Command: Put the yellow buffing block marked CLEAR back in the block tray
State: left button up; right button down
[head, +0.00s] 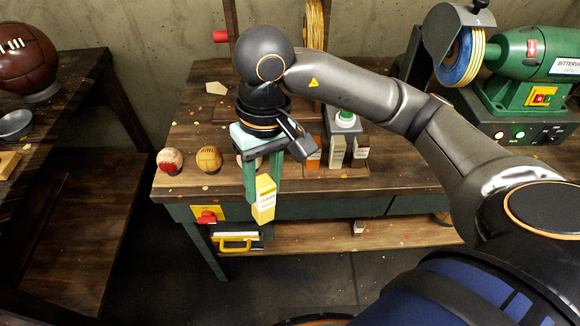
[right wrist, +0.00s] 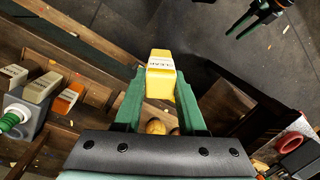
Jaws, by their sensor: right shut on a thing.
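The yellow block marked CLEAR (head: 264,203) is held between the green fingers of my right gripper (head: 263,188), in front of the workbench's front edge. In the right wrist view the block (right wrist: 160,68) sticks out past the fingertips, its label showing. The block tray (head: 345,173) lies on the bench to the right of the gripper. The tray's left part is hidden behind my gripper. My left gripper (right wrist: 240,30) shows small in the right wrist view, its fingers apart and empty.
A red-and-cream ball (head: 170,160) and a tan ball (head: 208,158) stand left of my gripper. A green buffing machine (head: 520,75) is at the back right. A yellow handle (head: 236,238) sits below the bench edge.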

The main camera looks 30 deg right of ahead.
jog(key=w+d+r+m+h, duration=0.2)
jog(key=d, duration=0.6)
jog(key=shift+t, duration=0.4)
jog(key=w+d+f, duration=0.2)
jog(key=w+f, duration=0.2)
jog(key=w+d+f+p, duration=0.1)
jog(key=w+d+f, duration=0.1)
jog(key=w+f, duration=0.2)
jog(key=w+d+f+p, duration=0.1)
jog(key=w+d+f, duration=0.1)
jog(key=f, duration=0.3)
jog(key=shift+w+d+f, duration=0.15)
jog(key=shift+w+d, duration=0.05)
jog(key=shift+w, duration=0.7)
jog(key=c, duration=0.8)
grip_release()
jog(key=shift+o, duration=0.2)
